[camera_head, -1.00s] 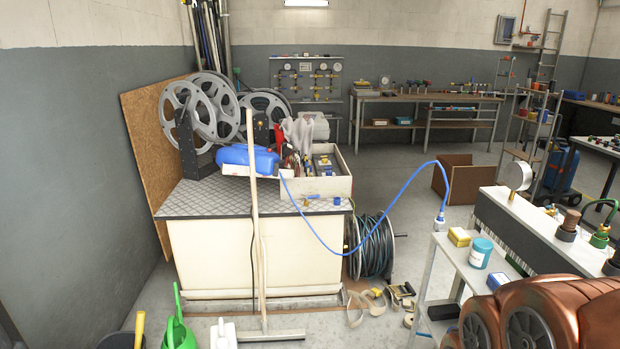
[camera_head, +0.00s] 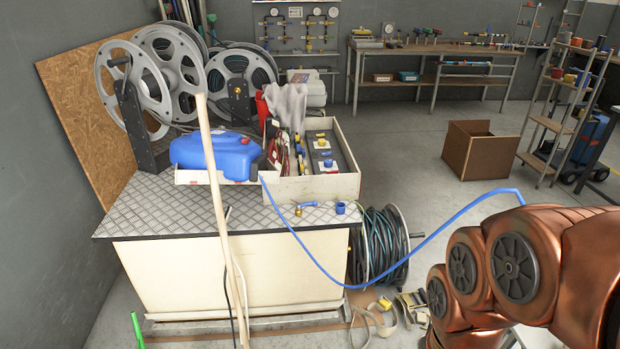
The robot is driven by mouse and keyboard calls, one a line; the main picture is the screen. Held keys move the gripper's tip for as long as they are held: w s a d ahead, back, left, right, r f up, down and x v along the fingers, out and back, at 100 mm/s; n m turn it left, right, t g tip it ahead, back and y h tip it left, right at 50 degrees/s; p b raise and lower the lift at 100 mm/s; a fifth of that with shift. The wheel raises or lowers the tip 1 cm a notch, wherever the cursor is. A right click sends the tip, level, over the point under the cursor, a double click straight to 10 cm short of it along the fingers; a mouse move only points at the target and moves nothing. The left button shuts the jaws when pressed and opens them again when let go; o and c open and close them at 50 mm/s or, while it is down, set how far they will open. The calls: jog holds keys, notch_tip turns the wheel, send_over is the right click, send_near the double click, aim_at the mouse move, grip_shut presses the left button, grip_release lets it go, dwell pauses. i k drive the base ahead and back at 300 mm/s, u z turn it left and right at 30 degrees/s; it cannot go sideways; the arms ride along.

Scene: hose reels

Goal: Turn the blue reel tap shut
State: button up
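A blue plastic body (camera_head: 214,152), perhaps a tank or reel case, sits in a white tray on the cabinet top. A thin blue hose (camera_head: 426,241) comes from near it, sags in front of the cabinet and rises to the right, where it passes behind my copper-coloured arm. Small blue and brass fittings (camera_head: 340,208) lie near the cabinet's front edge. I cannot make out a tap that clearly belongs to a blue reel. The hose's right end is hidden behind my arm. My gripper is not in view; only arm links show at the lower right.
Grey metal reels (camera_head: 170,75) stand at the cabinet's back left. A wooden pole (camera_head: 213,165) leans across the cabinet's front. A dark hose drum (camera_head: 382,246) and straps (camera_head: 378,318) are on the floor beside it. Open floor lies before the workbench (camera_head: 440,52) and cardboard box (camera_head: 481,150).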

aim_at(315, 203)
jog(key=i, duration=0.9)
jog(key=u, duration=1.45)
jog(key=i, duration=0.5)
jog(key=z, duration=0.05)
